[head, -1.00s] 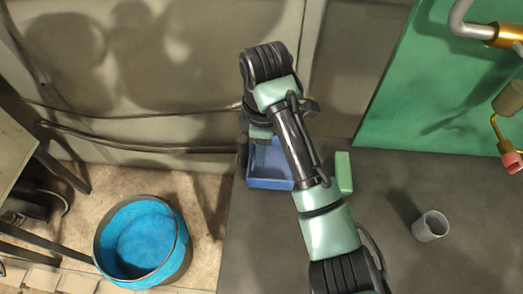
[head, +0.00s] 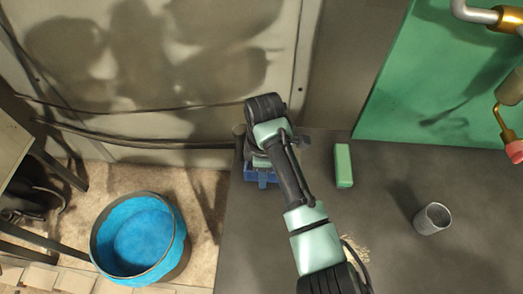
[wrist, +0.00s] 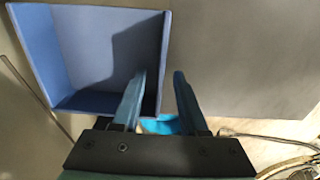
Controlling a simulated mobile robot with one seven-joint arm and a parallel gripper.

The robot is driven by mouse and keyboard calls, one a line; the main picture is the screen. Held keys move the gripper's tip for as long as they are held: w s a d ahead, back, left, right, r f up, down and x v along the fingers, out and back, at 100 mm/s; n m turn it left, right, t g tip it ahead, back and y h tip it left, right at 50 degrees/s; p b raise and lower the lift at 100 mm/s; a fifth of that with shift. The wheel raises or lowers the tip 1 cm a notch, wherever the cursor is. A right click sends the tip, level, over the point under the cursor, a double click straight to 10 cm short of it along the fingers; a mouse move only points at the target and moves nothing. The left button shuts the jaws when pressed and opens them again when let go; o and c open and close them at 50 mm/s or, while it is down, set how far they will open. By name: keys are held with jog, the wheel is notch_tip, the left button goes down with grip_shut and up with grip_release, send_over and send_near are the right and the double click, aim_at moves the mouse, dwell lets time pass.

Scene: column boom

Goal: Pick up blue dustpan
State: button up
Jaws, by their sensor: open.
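The blue dustpan (wrist: 95,50) fills the upper left of the wrist view, with its hollow inside and raised walls facing the camera. In the head view only bits of the dustpan (head: 250,176) show at the table's back left corner, mostly hidden under my arm. My gripper (wrist: 159,75) is open and empty. In the wrist view its left finger overlaps the dustpan's inside and its right finger lies beyond the right wall, so that wall appears between them. I cannot tell whether the fingers touch it.
A green block (head: 343,165) and a grey cup (head: 432,219) stand on the dark table (head: 385,200) to the right. A blue-lined bin (head: 138,236) stands on the floor at left. A wall with cables (head: 130,141) is close behind; pipes (head: 487,14) are at upper right.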

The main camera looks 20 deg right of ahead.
jog(key=shift+f, duration=0.4)
jog(key=shift+c, duration=0.3)
grip_shut()
jog(key=shift+r, duration=0.1)
dwell(0.8)
